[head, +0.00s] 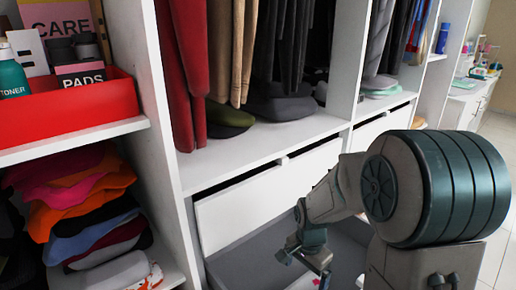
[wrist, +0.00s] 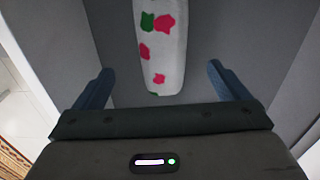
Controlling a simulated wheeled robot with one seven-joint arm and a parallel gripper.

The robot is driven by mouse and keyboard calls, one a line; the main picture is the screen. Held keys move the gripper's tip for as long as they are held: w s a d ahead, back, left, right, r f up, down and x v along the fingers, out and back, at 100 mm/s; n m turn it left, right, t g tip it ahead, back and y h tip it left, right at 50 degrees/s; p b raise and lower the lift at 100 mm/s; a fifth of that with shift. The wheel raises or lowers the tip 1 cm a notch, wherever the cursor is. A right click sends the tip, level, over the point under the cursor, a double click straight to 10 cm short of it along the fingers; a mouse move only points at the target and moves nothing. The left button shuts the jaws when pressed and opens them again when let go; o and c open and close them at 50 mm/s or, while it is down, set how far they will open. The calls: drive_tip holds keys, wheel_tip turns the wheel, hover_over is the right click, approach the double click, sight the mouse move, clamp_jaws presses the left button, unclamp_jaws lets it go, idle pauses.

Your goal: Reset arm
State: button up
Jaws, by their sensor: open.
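My gripper (head: 307,257) is low in front of the wardrobe, over an open grey drawer (head: 248,266). In the wrist view my gripper (wrist: 160,88) is open, with its two blue fingers wide apart. A white item with pink and green patches (wrist: 160,45) lies beyond the fingers, inside the grey drawer. Nothing shows between the fingertips except the lower end of that item's outline, and I cannot tell how far below it lies. My arm hides the right part of the drawer in the head view.
A closed white drawer front (head: 265,195) is above the open one. A red box (head: 70,110) with bottles and cartons stands on the left shelf, above folded clothes (head: 85,205). Trousers hang above the middle shelf (head: 260,145). White floor (head: 497,210) shows at right.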

drive_tip(key=s+r+n+t+p, duration=0.1)
drive_tip(key=s+r+n+p, duration=0.4)
drive_tip(key=r, duration=0.7)
drive_tip(key=s+r+n+t+p, duration=0.1)
drive_tip(key=s+r+n+p, duration=0.4)
drive_tip(key=s+r, duration=0.3)
wheel_tip(320, 180, up, 4)
drive_tip(key=shift+s+t, duration=0.2)
drive_tip(key=shift+t, duration=0.1)
